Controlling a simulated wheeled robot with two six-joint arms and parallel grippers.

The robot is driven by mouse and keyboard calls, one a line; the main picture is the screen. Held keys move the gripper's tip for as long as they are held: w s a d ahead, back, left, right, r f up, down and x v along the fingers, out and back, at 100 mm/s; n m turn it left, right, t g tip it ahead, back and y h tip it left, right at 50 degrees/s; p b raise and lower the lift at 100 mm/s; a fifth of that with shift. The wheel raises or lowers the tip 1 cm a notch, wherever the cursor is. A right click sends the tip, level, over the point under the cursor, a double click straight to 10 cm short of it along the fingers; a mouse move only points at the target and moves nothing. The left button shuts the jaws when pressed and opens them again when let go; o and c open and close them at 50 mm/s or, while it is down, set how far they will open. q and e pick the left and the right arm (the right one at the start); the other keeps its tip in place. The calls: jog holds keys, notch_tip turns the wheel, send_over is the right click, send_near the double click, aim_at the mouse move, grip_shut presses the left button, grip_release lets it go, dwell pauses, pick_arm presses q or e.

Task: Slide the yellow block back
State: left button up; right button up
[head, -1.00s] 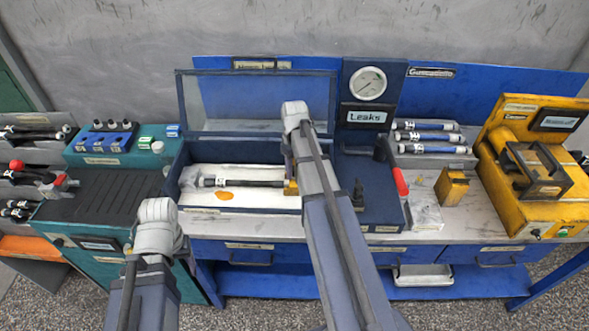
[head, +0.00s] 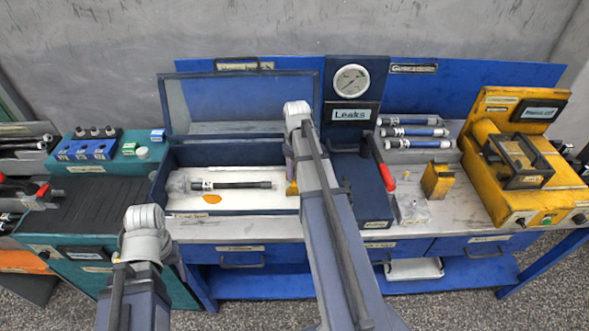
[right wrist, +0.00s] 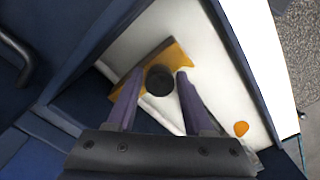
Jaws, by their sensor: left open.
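The yellow block (head: 292,188) stands at the right end of the white bed (head: 240,175) in the open blue case, partly hidden by my right arm. In the right wrist view the yellow block (right wrist: 175,56) carries a round black knob (right wrist: 160,80). My right gripper's fingers (right wrist: 161,76) straddle this knob closely; I cannot tell whether they press on it. A black hose (head: 235,185) with a white label lies on the bed, its right end a little apart from the block. My left gripper (head: 145,220) is open and empty at the lower left, before the bench.
An orange patch (head: 212,198) lies on the bed. A gauge panel (head: 351,80) and a red handle (head: 386,176) stand right of the case. A yellow box (head: 438,180) and yellow machine (head: 525,165) are farther right. A teal cabinet (head: 100,185) stands left.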

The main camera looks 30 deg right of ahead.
jog(key=shift+o, duration=1.4)
jog(key=shift+r, duration=0.15)
notch_tip(320, 180, up, 8)
jog(key=p, duration=0.8)
jog(key=shift+f, duration=0.2)
